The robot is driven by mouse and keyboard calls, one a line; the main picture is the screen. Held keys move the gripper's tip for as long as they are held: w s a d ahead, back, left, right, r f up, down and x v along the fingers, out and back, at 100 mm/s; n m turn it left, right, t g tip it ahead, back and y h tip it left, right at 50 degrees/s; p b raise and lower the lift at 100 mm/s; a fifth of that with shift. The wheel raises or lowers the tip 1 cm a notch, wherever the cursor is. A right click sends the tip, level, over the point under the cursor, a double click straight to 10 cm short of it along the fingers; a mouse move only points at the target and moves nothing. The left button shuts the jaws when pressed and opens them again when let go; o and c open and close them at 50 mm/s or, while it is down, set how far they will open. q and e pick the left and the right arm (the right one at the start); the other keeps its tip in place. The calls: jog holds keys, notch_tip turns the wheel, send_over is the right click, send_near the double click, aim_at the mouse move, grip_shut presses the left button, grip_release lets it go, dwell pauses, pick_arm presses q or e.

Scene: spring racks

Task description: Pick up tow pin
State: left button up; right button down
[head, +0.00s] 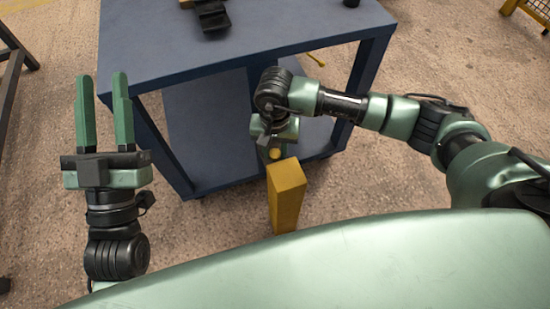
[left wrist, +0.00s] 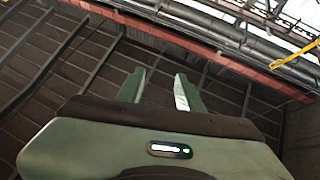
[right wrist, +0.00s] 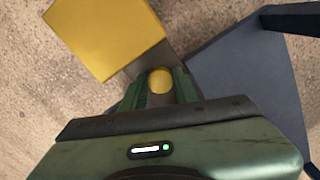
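A round yellow knob, which looks like the head of the tow pin (head: 275,153), shows just below my right gripper (head: 272,146) in the head view. In the right wrist view the knob (right wrist: 160,80) lies between the two green fingers, with small or no visible gaps at its sides. The pin's lower part is hidden. My left gripper (head: 103,100) is open and empty, fingers pointing up; its wrist view shows only the ceiling.
A yellow block-shaped post (head: 285,195) stands right beside the knob, nearer my body; a dark grey plate (right wrist: 182,48) lies under the knob. A blue table (head: 225,45) with a lower shelf stands behind. A black item (head: 211,17) lies on its top.

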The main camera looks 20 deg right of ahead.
jog(key=shift+r, duration=0.15)
